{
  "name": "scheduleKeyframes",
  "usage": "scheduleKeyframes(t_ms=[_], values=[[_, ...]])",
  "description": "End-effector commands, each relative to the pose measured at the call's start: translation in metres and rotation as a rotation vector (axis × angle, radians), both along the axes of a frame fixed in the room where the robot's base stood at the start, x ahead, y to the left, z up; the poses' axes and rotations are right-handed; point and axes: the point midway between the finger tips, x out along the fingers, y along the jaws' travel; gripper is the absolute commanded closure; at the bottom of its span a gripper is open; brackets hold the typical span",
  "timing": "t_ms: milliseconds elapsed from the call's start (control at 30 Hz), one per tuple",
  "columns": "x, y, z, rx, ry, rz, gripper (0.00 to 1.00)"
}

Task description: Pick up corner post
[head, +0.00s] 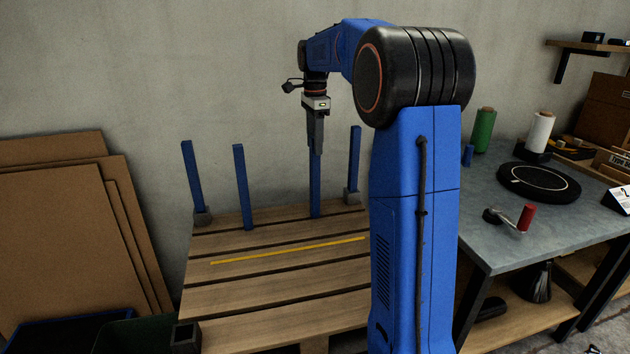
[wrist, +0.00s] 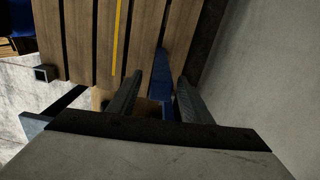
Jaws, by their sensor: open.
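A blue corner post (head: 316,190) stands upright at the back of the wooden pallet (head: 262,290). My gripper (head: 315,148) points down over its top end. In the wrist view the open fingers (wrist: 158,95) stand either side of a blue post (wrist: 162,72), with gaps showing. Its near end is partly hidden by my gripper. Three other blue posts stand along the back: one at the far left (head: 193,178), one left of centre (head: 243,187) and one at the right (head: 355,160). The outer two stand in grey corner sockets.
A dark empty-looking socket (head: 185,336) is at the pallet's front left. A yellow strip (head: 290,250) lies across the slats. Cardboard sheets (head: 65,230) lean at the left. A workbench (head: 490,240) with spools stands at the right. The wall is close behind the posts.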

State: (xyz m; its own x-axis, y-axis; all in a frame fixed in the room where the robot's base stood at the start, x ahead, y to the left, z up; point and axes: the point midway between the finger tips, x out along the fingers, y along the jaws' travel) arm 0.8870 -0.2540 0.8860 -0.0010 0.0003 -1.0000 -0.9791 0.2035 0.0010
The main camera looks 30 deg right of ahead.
Motion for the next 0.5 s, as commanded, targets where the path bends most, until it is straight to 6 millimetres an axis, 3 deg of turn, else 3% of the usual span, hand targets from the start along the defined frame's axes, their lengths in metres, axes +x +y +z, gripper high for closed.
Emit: scheduleKeyframes(t_ms=[267, 500], values=[[0.000, 0.000, -0.018, 0.000, 0.001, 0.000, 0.55], [0.001, -0.002, -0.050, 0.000, 0.001, 0.000, 0.55]])
